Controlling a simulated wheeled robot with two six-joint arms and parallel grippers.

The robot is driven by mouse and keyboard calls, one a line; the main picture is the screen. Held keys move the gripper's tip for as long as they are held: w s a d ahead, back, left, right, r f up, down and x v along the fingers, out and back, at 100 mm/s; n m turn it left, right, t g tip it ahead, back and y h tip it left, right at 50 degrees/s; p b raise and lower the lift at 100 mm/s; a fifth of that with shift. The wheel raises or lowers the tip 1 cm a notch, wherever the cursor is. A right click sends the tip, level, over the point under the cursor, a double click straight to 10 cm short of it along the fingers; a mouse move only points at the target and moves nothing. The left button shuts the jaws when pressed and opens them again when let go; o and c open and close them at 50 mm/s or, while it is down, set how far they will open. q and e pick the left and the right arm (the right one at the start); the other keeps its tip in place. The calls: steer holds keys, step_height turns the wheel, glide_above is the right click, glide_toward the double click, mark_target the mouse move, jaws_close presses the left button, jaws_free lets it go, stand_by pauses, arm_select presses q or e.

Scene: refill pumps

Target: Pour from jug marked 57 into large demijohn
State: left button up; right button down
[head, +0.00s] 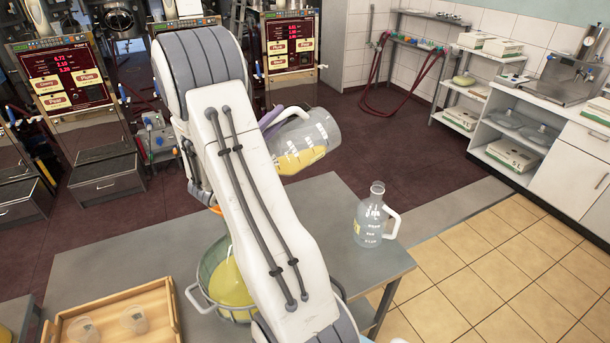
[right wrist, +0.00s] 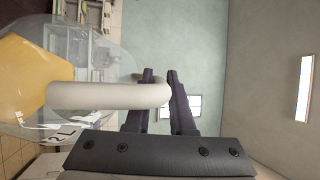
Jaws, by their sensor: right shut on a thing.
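A clear jug (head: 322,135) with a white handle and yellow liquid is held tilted in the air above the grey table, its base toward the upper right. Its neck is hidden behind my right arm, and I cannot read a 57 on it. In the right wrist view my right gripper (right wrist: 160,100) is shut on the jug's white handle (right wrist: 105,96); the jug body (right wrist: 20,55) is at left. An orange rim (head: 216,209), perhaps a funnel, shows beside my arm. I cannot make out the large demijohn, and cannot tell whether liquid is flowing. My left gripper is not in view.
On the grey table (head: 335,205), a clear jug (head: 374,220) stands upright at the right. A metal-rimmed pot (head: 193,288) of yellow liquid stands partly behind my arm. A wooden tray (head: 157,297) with clear cups is at front left. Pump stations (head: 75,80) stand behind.

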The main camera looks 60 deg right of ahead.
steer(key=shift+w+a+r, duration=0.1)
steer(key=shift+a+r, duration=0.1)
steer(key=shift+a, duration=0.05)
steer(key=shift+w+a+r+h+p, duration=0.1)
steer(key=shift+a+r+h+p, duration=0.1)
steer(key=shift+a+h+p, duration=0.15)
steer(key=shift+d, duration=0.1)
stand_by(0.3)
steer(key=shift+w+a+r+n, duration=0.15)
steer(key=shift+a+n, duration=0.15)
steer(key=shift+p, duration=0.3)
